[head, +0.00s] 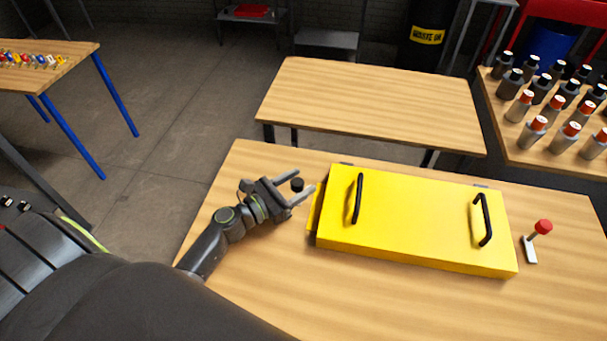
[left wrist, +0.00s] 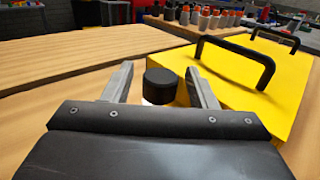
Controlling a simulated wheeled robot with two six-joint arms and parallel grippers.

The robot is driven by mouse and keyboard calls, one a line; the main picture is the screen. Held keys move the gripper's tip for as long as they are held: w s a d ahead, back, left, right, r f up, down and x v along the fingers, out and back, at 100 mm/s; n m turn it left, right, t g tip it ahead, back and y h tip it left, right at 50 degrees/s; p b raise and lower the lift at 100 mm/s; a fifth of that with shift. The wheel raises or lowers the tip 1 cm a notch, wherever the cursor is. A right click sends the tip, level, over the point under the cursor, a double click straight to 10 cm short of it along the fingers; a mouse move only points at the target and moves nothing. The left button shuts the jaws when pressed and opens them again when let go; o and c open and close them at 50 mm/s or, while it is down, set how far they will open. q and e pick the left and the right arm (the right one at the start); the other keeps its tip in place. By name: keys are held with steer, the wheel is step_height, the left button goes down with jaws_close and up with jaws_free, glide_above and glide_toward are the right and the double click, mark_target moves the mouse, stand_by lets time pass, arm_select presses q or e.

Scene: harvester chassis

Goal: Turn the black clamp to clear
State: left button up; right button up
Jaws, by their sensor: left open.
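The yellow chassis box (head: 415,222) lies on the wooden table, with two black handles on its top. The black clamp (head: 297,184) shows as a short black round knob just off the box's left end; it also shows in the left wrist view (left wrist: 161,84), with a pale part under it. My left gripper (head: 304,182) is open, with one finger on each side of the black knob. In the left wrist view, gaps show between the knob and both fingers. What lies under the knob is mostly hidden. My right gripper is not in view.
A red-knobbed clamp (head: 543,227) with a pale base stands on the table, right of the box. The near handle (left wrist: 237,62) rises close to the right finger in the left wrist view. The table's front area is clear. Another bare table (head: 370,100) stands behind.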

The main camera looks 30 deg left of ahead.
arm_select(q)
steer(key=shift+x, duration=1)
steer(key=c, duration=1)
steer(key=shift+o, duration=0.2)
steer(key=shift+n+y, duration=0.3)
steer(key=shift+y, duration=0.1)
steer(key=n+t+y, duration=0.1)
steer(key=y, duration=0.1)
steer(key=shift+a+n+y, duration=0.15)
steer(key=shift+n+y, duration=0.15)
steer(key=shift+n, duration=0.1)
steer(key=shift+a+f+n+t+y+b, duration=0.15)
steer(key=shift+n+t+y+b, duration=0.1)
steer(key=shift+n+y, duration=0.75)
steer(key=shift+a+r+n+t+y+b, duration=0.2)
steer(key=shift+n+y, duration=0.3)
steer(key=shift+y, duration=0.9)
steer(key=shift+n+y, duration=0.3)
steer(key=shift+y, duration=0.1)
